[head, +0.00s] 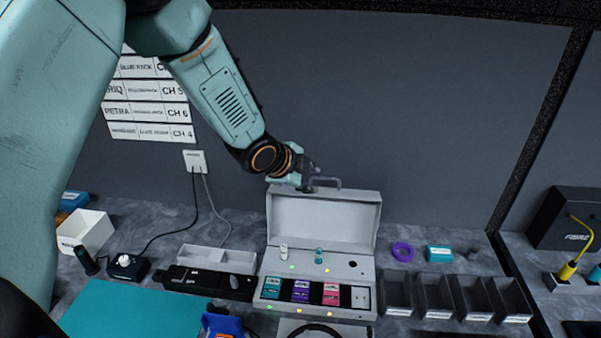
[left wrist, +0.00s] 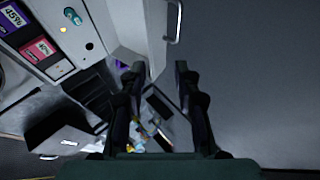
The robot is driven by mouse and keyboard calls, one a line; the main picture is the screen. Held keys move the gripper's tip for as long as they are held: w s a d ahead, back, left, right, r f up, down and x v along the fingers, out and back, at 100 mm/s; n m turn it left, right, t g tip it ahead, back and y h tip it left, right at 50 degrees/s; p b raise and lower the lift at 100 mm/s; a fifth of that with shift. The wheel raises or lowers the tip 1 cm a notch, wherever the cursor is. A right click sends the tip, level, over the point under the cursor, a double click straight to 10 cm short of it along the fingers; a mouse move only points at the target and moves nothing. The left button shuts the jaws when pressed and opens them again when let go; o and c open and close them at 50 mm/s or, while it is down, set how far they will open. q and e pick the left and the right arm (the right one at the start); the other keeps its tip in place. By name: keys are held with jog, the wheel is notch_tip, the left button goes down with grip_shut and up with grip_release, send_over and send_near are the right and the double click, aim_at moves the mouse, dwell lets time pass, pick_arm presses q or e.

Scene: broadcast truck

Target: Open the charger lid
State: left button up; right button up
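The grey charger (head: 318,268) stands on the counter. Its lid (head: 322,218) is raised and stands upright at the back, leaving the packs inside uncovered. A thin metal handle (head: 326,182) shows at the lid's top edge; it also shows in the left wrist view (left wrist: 174,24). My left gripper (head: 307,184) is at the lid's top left, close to the handle. In the left wrist view its two fingers (left wrist: 160,70) are apart with nothing held between them, and the handle lies beyond their tips. Whether the gripper touches the lid is unclear. My right gripper is not seen.
Several dark open bins (head: 435,297) stand right of the charger. A purple tape roll (head: 402,251) and a teal box (head: 438,254) lie behind them. A grey tray (head: 217,259) and a black device (head: 208,282) are at its left. The wall rises close behind.

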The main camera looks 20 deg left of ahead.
pick_arm(q)
jog(key=shift+v, duration=2.65)
jog(key=shift+c, duration=0.3)
